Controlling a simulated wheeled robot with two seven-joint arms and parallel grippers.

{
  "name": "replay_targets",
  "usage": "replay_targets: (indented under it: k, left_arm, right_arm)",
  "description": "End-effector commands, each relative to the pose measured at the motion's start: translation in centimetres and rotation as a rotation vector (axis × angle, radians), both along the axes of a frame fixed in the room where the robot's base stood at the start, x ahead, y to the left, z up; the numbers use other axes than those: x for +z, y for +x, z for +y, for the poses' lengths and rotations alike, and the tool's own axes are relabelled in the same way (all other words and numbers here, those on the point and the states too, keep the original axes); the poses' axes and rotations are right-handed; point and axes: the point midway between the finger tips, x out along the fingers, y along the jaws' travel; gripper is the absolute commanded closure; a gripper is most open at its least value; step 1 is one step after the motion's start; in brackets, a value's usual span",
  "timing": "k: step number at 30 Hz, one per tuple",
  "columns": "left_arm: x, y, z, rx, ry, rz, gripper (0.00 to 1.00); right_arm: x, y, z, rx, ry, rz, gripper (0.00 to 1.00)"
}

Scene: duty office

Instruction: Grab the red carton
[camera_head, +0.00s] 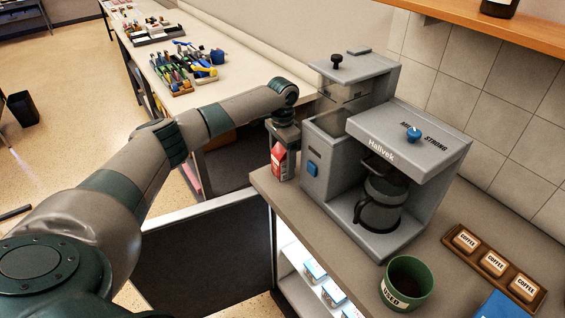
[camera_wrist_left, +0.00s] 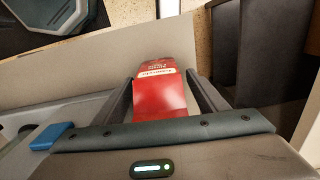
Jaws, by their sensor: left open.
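The red carton (camera_head: 279,161) stands on the near left corner of the counter, just left of the coffee machine. It has a white label area and a gabled top. In the left wrist view the carton (camera_wrist_left: 160,96) lies between the two fingers of my left gripper (camera_wrist_left: 161,98). In the head view my left gripper (camera_head: 283,140) is above and around the carton's upper part, pointing down. The fingers are open, one on each side. The carton's top is partly hidden by the gripper. My right gripper is not in view.
The grey coffee machine (camera_head: 361,140) with a glass jug (camera_head: 381,205) stands close to the right of the carton. A green used-coffee tub (camera_head: 408,283) and a wooden tray of coffee packs (camera_head: 493,263) are on the counter (camera_head: 320,212). An open cabinet door (camera_head: 205,254) hangs below.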

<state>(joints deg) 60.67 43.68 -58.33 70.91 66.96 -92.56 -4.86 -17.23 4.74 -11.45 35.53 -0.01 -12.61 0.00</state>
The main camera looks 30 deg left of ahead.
Motion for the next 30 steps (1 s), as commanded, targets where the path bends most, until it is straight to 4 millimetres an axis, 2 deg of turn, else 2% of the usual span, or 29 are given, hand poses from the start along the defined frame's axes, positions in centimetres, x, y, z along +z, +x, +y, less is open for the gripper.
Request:
replay_targets:
  k: [2,6,9,22,26,30]
  left_arm:
    - [0.0,0.0,0.0,0.0,0.0,0.0,0.34]
    - [0.0,0.0,0.0,0.0,0.0,0.0,0.67]
    - [0.0,0.0,0.0,0.0,0.0,0.0,0.87]
    - [0.8,0.1,0.0,-0.001,-0.001,-0.003,0.87]
    - [1.9,0.1,0.0,-0.001,-0.002,-0.005,0.87]
    - [4.0,0.2,-0.1,-0.002,-0.003,-0.005,0.87]
  right_arm:
    - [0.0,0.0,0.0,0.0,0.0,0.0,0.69]
    - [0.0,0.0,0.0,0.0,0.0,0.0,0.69]
    - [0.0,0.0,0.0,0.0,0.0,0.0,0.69]
    - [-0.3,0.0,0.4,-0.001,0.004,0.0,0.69]
    - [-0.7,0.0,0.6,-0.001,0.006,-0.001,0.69]
    - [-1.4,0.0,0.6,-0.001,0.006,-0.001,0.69]
